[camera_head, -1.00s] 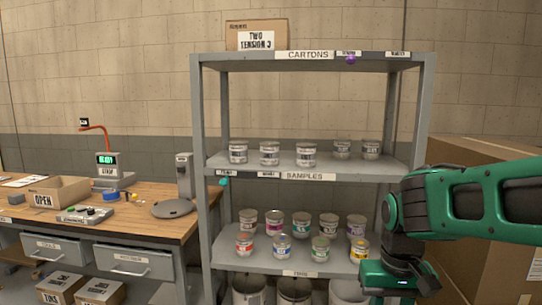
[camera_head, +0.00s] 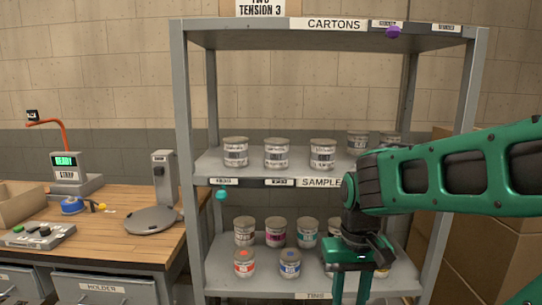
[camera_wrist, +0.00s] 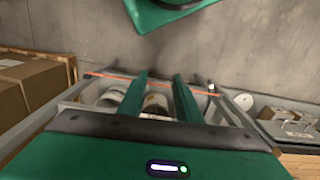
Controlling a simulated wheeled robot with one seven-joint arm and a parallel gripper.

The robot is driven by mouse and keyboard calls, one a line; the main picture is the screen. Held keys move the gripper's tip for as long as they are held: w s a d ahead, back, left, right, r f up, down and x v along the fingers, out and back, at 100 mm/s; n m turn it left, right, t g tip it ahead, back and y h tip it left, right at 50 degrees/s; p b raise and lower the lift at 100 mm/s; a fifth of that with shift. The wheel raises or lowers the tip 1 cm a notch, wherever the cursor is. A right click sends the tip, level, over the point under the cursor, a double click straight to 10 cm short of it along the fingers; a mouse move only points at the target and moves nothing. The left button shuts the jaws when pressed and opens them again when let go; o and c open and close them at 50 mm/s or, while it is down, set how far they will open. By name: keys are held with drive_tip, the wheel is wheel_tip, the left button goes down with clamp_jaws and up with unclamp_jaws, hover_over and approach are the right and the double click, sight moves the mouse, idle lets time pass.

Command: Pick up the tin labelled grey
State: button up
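Paint tins stand in two rows on the lower shelf (camera_head: 225,275). No label can be read as grey; the back left tin (camera_head: 244,231) has a dull pale label. Beside it are a magenta-labelled tin (camera_head: 275,232) and a teal-labelled tin (camera_head: 308,232). A red-labelled tin (camera_head: 244,262) and a blue-labelled tin (camera_head: 290,263) stand in front. My gripper (camera_head: 350,290) hangs in front of the right part of this shelf and hides tins there. In the wrist view my gripper (camera_wrist: 159,80) is open and empty, with tins (camera_wrist: 155,103) visible beyond its fingers.
Pale-labelled tins (camera_head: 277,153) stand on the middle shelf (camera_head: 212,165). The right shelf post (camera_head: 459,130) stands behind my arm, with large cartons (camera_head: 500,250) beyond. A wooden workbench (camera_head: 125,245) with a scale is at the left.

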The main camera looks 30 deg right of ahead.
sight(278, 141)
drive_tip(key=o, duration=1.2)
drive_tip(key=r, duration=0.1)
drive_tip(key=w+r, duration=0.1)
drive_tip(key=r, duration=0.1)
drive_tip(key=shift+w+d+r+t, duration=0.1)
drive_tip(key=shift+w+d+t, duration=0.1)
drive_tip(key=shift+t, duration=0.1)
drive_tip(key=w+d+r+n+t+h, duration=0.1)
drive_tip(key=w+r+n+t, duration=0.25)
drive_tip(key=w+r, duration=1.95)
drive_tip(key=w, duration=0.1)
drive_tip(key=w+d+r, duration=0.1)
drive_tip(key=w+r, duration=0.1)
drive_tip(key=shift+w+d, duration=0.35)
drive_tip(key=shift+w, duration=0.05)
drive_tip(key=w, duration=0.2)
drive_tip(key=w+d, duration=0.1)
drive_tip(key=w, duration=0.2)
drive_tip(key=shift+d, duration=0.1)
drive_tip(key=shift+w+d+f, duration=0.1)
drive_tip(key=shift+w+f, duration=0.05)
drive_tip(key=shift+w, duration=0.1)
drive_tip(key=shift+w+f, duration=0.1)
drive_tip(key=shift+f, duration=0.35)
